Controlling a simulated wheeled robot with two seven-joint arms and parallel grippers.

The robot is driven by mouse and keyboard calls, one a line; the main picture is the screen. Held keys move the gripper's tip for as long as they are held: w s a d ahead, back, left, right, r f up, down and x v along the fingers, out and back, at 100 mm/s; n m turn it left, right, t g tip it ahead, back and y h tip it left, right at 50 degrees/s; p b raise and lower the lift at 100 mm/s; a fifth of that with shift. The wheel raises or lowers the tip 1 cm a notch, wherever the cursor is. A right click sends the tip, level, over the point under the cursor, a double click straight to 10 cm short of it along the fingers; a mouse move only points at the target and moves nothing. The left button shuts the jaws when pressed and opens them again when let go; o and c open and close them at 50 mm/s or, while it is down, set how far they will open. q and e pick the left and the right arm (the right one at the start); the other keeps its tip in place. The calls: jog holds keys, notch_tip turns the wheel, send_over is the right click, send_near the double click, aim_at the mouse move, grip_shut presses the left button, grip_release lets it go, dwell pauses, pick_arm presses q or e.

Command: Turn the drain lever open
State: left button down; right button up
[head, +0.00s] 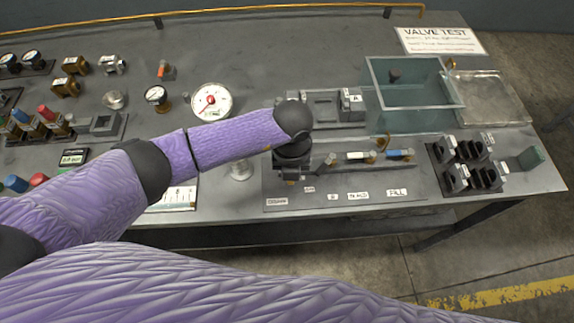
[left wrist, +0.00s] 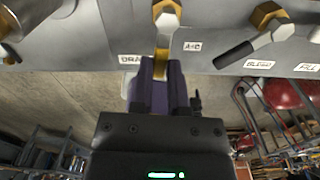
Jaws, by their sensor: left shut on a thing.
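The drain lever (left wrist: 163,48) shows in the left wrist view, a silver arm with a yellow grip below a brass nut. The drain label (left wrist: 131,59) beside it is partly covered. My left gripper (left wrist: 166,72) is shut on the lever's yellow end. In the head view my left gripper (head: 291,172) is at the left end of the valve panel (head: 350,212), where my wrist hides the drain lever. My right gripper is not in view.
A clear tank (head: 412,112) stands behind. Black blocks (head: 470,165) sit at the right.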

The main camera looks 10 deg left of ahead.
pick_arm(q)
jog(key=shift+w+d+n, duration=0.1)
jog(key=shift+d+n, duration=0.1)
jog(key=shift+n, duration=0.3)
jog(key=c, duration=0.6)
grip_release()
notch_tip(320, 180, up, 10)
jog(key=p, duration=0.2)
jog(key=shift+p, duration=0.3)
